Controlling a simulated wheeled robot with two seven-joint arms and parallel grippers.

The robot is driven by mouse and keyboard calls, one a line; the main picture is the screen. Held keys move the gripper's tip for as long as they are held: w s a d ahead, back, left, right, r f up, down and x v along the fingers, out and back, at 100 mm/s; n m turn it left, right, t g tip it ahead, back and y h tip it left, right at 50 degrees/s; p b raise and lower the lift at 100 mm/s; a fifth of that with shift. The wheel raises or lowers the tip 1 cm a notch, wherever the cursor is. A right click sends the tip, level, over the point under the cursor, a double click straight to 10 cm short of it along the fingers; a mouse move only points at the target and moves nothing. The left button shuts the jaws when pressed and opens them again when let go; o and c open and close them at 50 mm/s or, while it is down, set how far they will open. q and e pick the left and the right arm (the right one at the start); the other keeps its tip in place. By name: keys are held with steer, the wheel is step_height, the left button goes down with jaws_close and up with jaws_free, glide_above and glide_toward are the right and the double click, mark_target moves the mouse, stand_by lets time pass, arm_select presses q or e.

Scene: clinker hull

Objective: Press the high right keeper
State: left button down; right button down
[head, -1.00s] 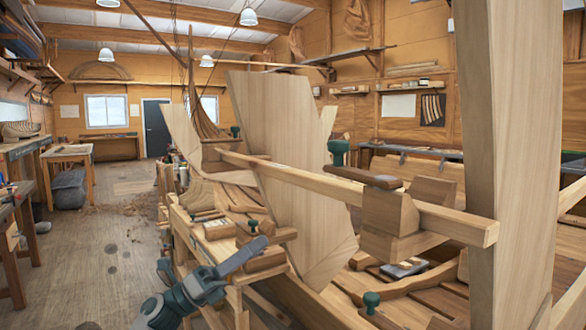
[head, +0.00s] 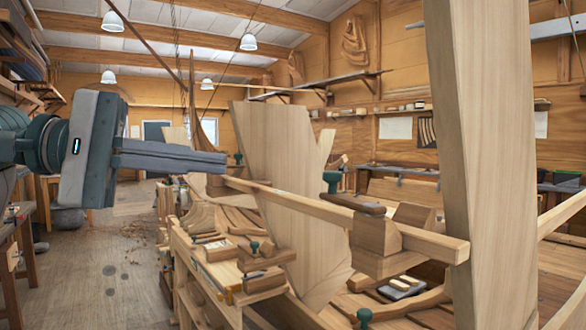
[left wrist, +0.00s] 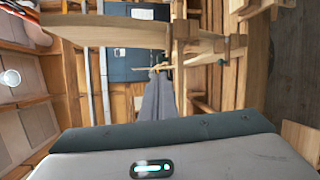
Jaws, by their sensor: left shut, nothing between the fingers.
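Several small wooden pieces with green knobs sit around the plank and rail. The one high on the right, which appears to be the high right keeper (head: 354,204), is a dark wooden bar on the long rail with a green knob (head: 332,181) at its left end. My left gripper (head: 222,162) is shut and empty, its fingers pointing right at upper left, left of that keeper in the picture and apart from it. The left wrist view shows the shut fingers (left wrist: 158,102), with wooden beams beyond; I cannot make out the keeper there. My right gripper is not in view.
The long rail (head: 440,246) crosses in front of the broad upright plank (head: 285,185). A tall post (head: 490,160) stands at right.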

mark_target(325, 174)
arm_select(q)
steer(key=shift+s+a+r+m+t+y, duration=0.2)
steer(key=shift+s+a+r+m+t, duration=0.1)
steer(key=shift+s, duration=0.15)
steer(key=shift+s+a+r+m+t+y, duration=0.2)
steer(key=shift+s+r+t, duration=0.1)
steer(key=shift+s, duration=0.15)
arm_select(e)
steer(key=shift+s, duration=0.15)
arm_select(q)
steer(key=shift+d, duration=0.2)
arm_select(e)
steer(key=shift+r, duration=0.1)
